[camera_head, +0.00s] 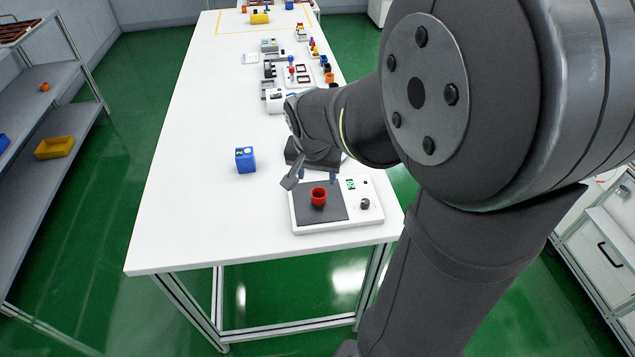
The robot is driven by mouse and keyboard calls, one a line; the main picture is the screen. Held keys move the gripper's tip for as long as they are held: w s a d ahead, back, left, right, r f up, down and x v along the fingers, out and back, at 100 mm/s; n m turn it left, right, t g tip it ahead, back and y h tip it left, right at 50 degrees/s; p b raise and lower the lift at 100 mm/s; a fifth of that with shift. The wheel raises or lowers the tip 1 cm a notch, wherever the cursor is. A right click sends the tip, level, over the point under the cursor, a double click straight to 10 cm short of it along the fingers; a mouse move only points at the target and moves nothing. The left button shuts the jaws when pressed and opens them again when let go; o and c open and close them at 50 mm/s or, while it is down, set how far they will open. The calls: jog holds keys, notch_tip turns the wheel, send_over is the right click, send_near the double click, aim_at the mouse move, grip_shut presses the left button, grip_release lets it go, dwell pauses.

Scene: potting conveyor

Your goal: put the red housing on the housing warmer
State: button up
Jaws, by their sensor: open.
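The red housing (318,196) is a small round cup with an open top. It stands upright on the dark square plate of the housing warmer (306,224), a white flat box with a black knob and a small green display, near the table's front right end. My gripper (301,179) is just behind and above the red housing, with its jaws open. It holds nothing that I can see. My arm comes in from the right and hides part of the table behind the warmer.
A blue box (245,160) stands on the white table (190,215) to the left of the warmer. Several small devices and coloured parts line the table's right side farther back. The left half of the table is mostly clear. A grey shelf (62,110) stands at the left.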

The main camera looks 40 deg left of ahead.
aim_at(319, 197)
jog(key=v, duration=0.3)
jog(key=shift+r, duration=0.2)
jog(key=x, duration=1.2)
jog(key=shift+s+d+f, duration=0.1)
jog(key=shift+f, duration=0.15)
jog(key=shift+r, duration=0.2)
